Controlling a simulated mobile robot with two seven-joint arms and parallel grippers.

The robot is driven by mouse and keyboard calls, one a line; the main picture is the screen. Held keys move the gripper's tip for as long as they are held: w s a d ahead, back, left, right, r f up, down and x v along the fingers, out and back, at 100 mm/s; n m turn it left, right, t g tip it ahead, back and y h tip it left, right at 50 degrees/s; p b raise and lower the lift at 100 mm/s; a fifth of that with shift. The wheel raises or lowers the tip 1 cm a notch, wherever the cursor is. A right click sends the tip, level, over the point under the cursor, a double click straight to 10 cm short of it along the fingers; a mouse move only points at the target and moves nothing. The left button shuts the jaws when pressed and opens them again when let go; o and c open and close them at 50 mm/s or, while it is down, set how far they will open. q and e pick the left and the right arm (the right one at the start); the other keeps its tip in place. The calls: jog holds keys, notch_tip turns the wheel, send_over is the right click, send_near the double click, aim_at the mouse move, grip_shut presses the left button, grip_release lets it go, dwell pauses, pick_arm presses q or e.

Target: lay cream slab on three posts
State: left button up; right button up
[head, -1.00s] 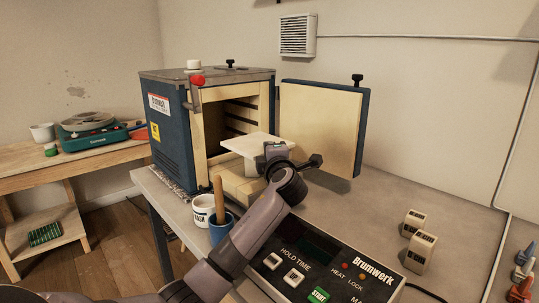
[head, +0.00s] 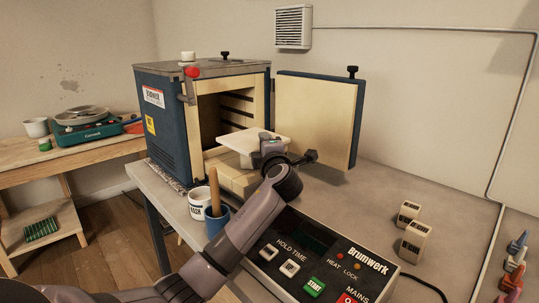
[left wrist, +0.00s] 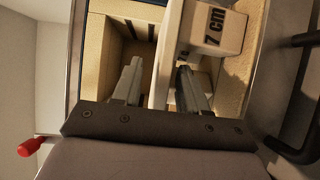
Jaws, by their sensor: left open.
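The cream slab (head: 253,139) lies about level at the open mouth of the blue kiln (head: 164,125), its near part outside the opening. In the left wrist view the slab (left wrist: 166,50) shows edge-on as a pale strip. A cream post block marked "7 cm" (left wrist: 212,28) is close beneath it; I cannot tell if they touch. My left gripper (head: 270,146) is at the slab's near edge. In the left wrist view its open fingers (left wrist: 158,80) lie either side of the slab. My right gripper is not in view.
The kiln door (head: 318,120) stands open at the right. A control box (head: 310,262) and mugs (head: 200,206) with a wooden handle are in front. Two small labelled blocks (head: 409,213) stand on the table to the right, with free tabletop around them.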

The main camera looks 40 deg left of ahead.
pick_arm(q)
jog(key=shift+b+v, duration=1.15)
jog(key=shift+v, duration=4.85)
